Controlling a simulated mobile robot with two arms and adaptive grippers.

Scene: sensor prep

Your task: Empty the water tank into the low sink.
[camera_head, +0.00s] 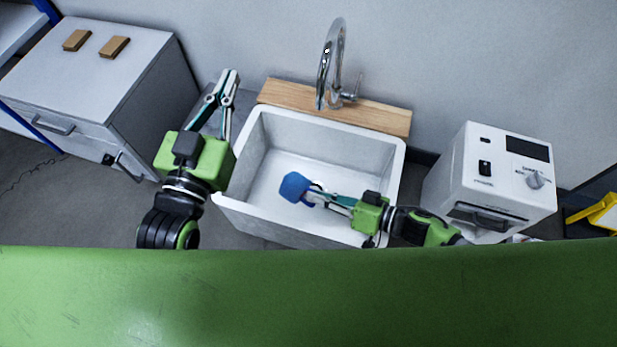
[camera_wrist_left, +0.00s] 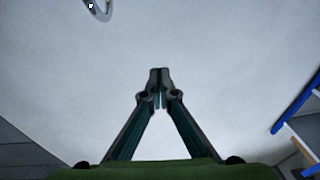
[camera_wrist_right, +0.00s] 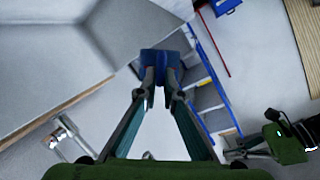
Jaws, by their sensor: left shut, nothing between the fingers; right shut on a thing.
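The white low sink (camera_head: 335,140) stands against the wall, with its inner walls and part of its floor visible. My right gripper (camera_head: 313,196) is over the sink, shut on a blue thing (camera_head: 295,187). The blue thing is small and blunt-edged, and also shows at the fingertips in the right wrist view (camera_wrist_right: 163,62); I cannot tell whether it is the water tank or part of it. My left gripper (camera_head: 229,80) is shut and empty, pointing up left of the sink; its closed tips show in the left wrist view (camera_wrist_left: 158,82).
A chrome faucet (camera_head: 330,65) rises from a wooden ledge (camera_head: 375,114) behind the sink. A white appliance (camera_head: 510,165) with a dial, dark display and front handle stands to the right. A grey cabinet (camera_head: 95,60) with two brown blocks (camera_head: 114,47) on top stands left.

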